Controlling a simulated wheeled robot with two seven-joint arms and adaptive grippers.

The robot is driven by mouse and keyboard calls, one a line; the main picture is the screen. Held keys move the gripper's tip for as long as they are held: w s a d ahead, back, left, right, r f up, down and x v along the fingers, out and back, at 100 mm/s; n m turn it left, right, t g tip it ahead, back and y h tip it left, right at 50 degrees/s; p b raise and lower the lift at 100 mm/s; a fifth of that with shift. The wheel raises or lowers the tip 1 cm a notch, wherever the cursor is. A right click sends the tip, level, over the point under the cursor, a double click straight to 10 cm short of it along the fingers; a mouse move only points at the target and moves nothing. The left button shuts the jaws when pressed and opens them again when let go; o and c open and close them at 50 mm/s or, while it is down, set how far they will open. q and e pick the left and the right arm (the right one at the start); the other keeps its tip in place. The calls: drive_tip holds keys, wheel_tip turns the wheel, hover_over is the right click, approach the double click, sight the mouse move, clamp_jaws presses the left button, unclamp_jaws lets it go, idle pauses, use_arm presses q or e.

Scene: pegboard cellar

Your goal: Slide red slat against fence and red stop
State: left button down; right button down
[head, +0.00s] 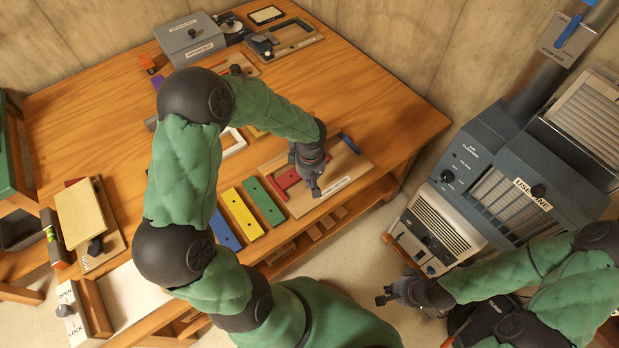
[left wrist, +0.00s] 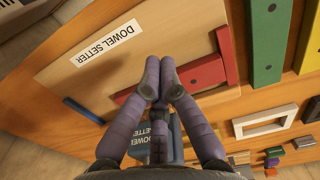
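The pale wooden dowel setter board (head: 310,200) lies near the table's front right edge. Red pieces (head: 287,179) lie on it. In the left wrist view a wider red block (left wrist: 203,74) sits right of the fingertips, and a thin red strip (left wrist: 122,96) shows to their left; the fingers hide where they meet. A blue bar (head: 350,143) lies at the board's right end, also in the wrist view (left wrist: 83,111). My left gripper (head: 314,188) is over the board, its fingertips together beside the red block. I cannot tell whether they touch it. My right gripper (head: 384,294) is off the table, apparently empty.
Green (head: 264,202), yellow (head: 240,214) and blue (head: 221,234) slats lie left of the board. A white frame (left wrist: 265,121) lies close by. Grey machines (head: 510,170) stand beyond the table's right side. The table's far right part is clear.

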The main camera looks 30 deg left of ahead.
sight(297, 176)
use_arm(q)
wheel_tip(297, 176, down, 7)
drive_tip(key=shift+r+b, duration=0.1)
drive_tip(key=shift+b, duration=0.95)
drive_tip(key=a, duration=0.1)
drive_tip(key=w+a, duration=0.1)
drive_tip(key=a, duration=0.1)
drive_tip(key=shift+w+r, duration=0.1)
drive_tip(key=shift+w, duration=0.05)
drive_tip(key=shift+w+a+r, duration=0.1)
drive_tip(key=shift+a, duration=0.2)
drive_tip(key=a, duration=0.1)
drive_tip(key=w+a, duration=0.1)
drive_tip(key=a, duration=0.1)
drive_tip(key=shift+w+a, duration=0.25)
drive_tip(key=shift+d, duration=0.1)
